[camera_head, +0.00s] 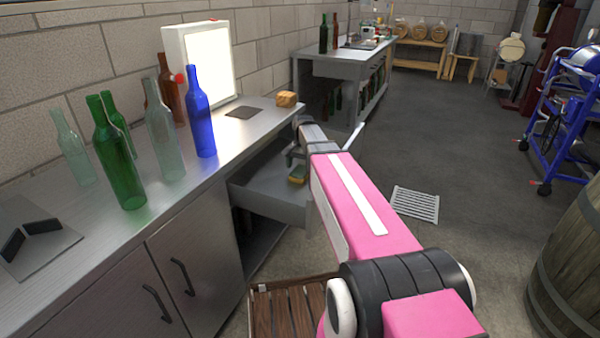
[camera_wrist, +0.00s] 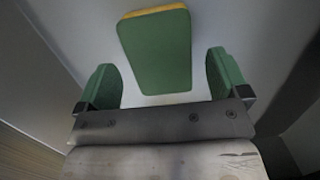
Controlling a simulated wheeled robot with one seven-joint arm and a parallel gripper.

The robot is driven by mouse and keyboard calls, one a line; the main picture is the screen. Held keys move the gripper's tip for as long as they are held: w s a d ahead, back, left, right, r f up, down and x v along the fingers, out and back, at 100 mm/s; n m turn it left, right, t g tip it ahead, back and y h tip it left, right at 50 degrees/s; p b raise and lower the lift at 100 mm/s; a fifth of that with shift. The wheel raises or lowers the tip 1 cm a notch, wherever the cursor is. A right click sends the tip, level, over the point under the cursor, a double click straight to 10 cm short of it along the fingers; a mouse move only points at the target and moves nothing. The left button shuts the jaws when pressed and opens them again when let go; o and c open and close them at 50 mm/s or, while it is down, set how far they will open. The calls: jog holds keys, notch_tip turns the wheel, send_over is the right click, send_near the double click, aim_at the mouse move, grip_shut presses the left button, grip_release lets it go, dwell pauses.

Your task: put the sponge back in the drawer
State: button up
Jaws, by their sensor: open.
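The sponge (camera_head: 297,174), green with a yellow layer, shows inside the open drawer (camera_head: 262,193) under the counter. In the wrist view the sponge (camera_wrist: 158,50) lies over the drawer's grey floor, its green face toward the camera. My gripper (camera_head: 296,157) is at the drawer, just above the sponge. In the wrist view the two green fingertips of my gripper (camera_wrist: 162,68) are spread wide, one on each side of the sponge's near end, with gaps on both sides. Nothing is held. My arm hides the drawer's right part.
The steel counter (camera_head: 140,200) carries several glass bottles, a lit panel (camera_head: 208,62), a dark flat plate (camera_head: 244,113) and a tan block (camera_head: 287,99). A wooden slatted pallet (camera_head: 285,308) lies on the floor below. A barrel (camera_head: 570,265) stands at right; the middle floor is mostly clear.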

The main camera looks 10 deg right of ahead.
aim_at(302, 169)
notch_tip(302, 169, up, 9)
jog(key=w, duration=0.1)
jog(key=shift+d, duration=0.4)
